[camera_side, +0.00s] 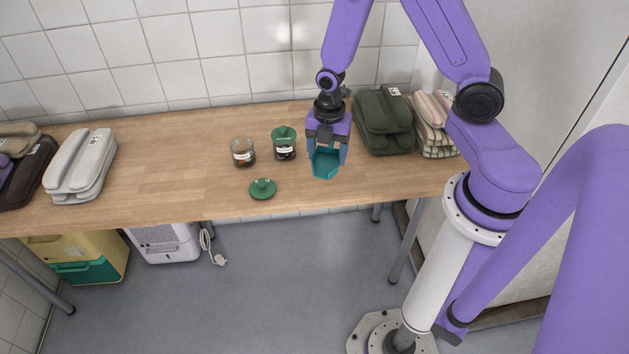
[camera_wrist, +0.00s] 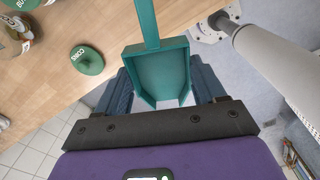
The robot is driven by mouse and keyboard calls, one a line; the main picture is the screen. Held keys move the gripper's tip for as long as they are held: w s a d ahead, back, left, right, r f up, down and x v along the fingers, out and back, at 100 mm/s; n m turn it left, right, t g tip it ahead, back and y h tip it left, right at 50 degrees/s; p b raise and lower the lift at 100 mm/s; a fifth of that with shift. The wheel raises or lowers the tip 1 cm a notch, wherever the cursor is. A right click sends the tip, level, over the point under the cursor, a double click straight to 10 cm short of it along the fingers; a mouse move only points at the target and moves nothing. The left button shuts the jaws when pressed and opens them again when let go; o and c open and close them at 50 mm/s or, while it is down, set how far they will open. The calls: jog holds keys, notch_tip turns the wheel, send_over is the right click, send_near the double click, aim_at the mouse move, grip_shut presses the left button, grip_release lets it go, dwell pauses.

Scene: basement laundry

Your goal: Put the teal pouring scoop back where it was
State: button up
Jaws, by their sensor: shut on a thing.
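The teal pouring scoop (camera_side: 325,165) is in my gripper (camera_side: 327,152), over the right part of the wooden table. In the wrist view the scoop (camera_wrist: 160,72) lies between the two fingers (camera_wrist: 162,92), which press on its side walls. Its open mouth faces my wrist and its handle points away. I cannot tell whether its underside touches the table. A glass jar without a lid (camera_side: 243,153) and a jar with a green lid (camera_side: 284,148) stand to the left. A loose green lid (camera_side: 262,189) lies in front of them, and it also shows in the wrist view (camera_wrist: 87,60).
Folded dark green cloths (camera_side: 384,125) and striped cloths (camera_side: 432,130) lie close to the right of my gripper. Pale folded cloths (camera_side: 82,165) lie at the left. The table (camera_side: 180,150) is bare between them and the jars. A tiled wall stands behind.

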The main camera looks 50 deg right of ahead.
aim_at(331, 146)
jog(key=s+d, duration=0.2)
jog(key=s, duration=0.6)
jog(key=shift+w+d+f, duration=0.2)
jog(key=shift+w+f, duration=0.35)
jog(key=shift+w, duration=1)
jog(key=shift+w+d+f, duration=0.15)
jog(key=shift+w+f, duration=0.45)
jog(key=shift+w, duration=0.9)
jog(key=shift+w+d+f, duration=0.2)
jog(key=shift+w+f, duration=0.35)
jog(key=shift+w, duration=1)
jog(key=w+f, duration=0.1)
jog(key=f, duration=0.1)
jog(key=w+f, duration=0.4)
jog(key=shift+d+f, duration=0.15)
jog(key=shift+d, duration=0.15)
jog(key=shift+f, duration=1.35)
jog(key=shift+f, duration=0.15)
jog(key=o, duration=1)
jog(key=shift+o, duration=0.2)
